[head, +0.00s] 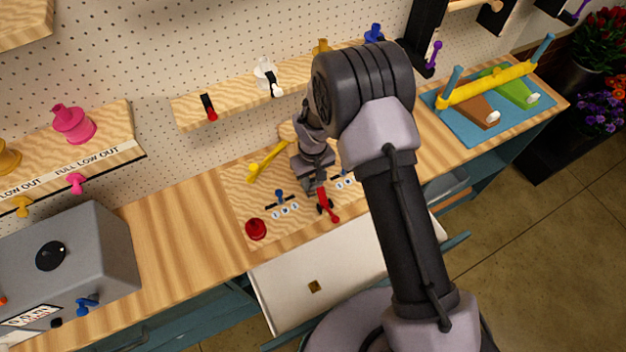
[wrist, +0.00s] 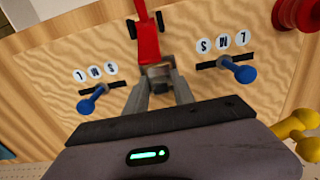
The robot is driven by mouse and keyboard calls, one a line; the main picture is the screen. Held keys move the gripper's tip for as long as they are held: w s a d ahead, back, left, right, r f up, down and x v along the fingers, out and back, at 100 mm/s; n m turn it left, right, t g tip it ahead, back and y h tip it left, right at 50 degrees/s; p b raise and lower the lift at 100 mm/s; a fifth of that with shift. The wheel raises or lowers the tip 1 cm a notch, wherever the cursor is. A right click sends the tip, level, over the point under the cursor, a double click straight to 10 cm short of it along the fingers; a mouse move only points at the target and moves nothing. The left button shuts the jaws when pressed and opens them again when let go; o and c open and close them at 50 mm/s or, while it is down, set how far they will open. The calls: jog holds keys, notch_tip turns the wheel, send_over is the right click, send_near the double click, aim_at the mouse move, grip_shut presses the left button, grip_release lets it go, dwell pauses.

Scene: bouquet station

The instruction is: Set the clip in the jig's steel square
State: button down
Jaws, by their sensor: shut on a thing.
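My gripper (wrist: 162,78) is shut on a small grey-brown piece (wrist: 160,70), which I take to be the clip. The fingers hide most of it. The gripper points down close over the wooden jig board (wrist: 205,95). A red lever (wrist: 147,42) with black pads on both sides lies just beyond the fingertips, and also shows in the head view (head: 328,204). I cannot make out the steel square separately from the piece between the fingertips, nor tell whether the piece touches the board. In the head view my gripper (head: 309,186) stands over the board, its tips partly hidden.
Blue sliders with S, M, L marks flank the fingers on the left (wrist: 86,105) and right (wrist: 243,73). A red knob (head: 256,229) and a yellow lever (head: 266,160) sit on the board. Bare bench lies left (head: 180,230).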

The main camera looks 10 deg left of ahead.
jog(key=shift+w+f, duration=0.1)
jog(key=shift+f, duration=0.2)
jog(key=shift+s+f+b, duration=0.2)
jog(key=shift+f+b, duration=0.1)
jog(key=shift+b, duration=0.2)
jog(key=c, duration=1.1)
grip_release()
jog(key=shift+s+d, duration=0.1)
jog(key=shift+o, duration=0.2)
notch_tip(320, 180, up, 13)
jog(key=p, duration=0.2)
notch_tip(320, 180, up, 14)
jog(key=m+t+y, duration=0.1)
jog(key=m, duration=0.2)
send_over(313, 179)
jog(key=s+d, duration=0.1)
jog(key=d, duration=0.5)
jog(key=s+d+r+m+t, duration=0.1)
jog(key=s+d+r+m, duration=0.2)
jog(key=s, duration=0.3)
jog(key=s+d+r+m+t, duration=0.2)
jog(key=s+d+r+m, duration=0.1)
jog(key=s+d+r, duration=0.2)
jog(key=s+d+r+m+t+y, duration=0.1)
jog(key=s+d+r, duration=0.3)
jog(key=s, duration=0.5)
jog(key=shift+d+r+m+t, duration=0.4)
jog(key=shift+r+m, duration=0.4)
jog(key=shift+m, duration=0.1)
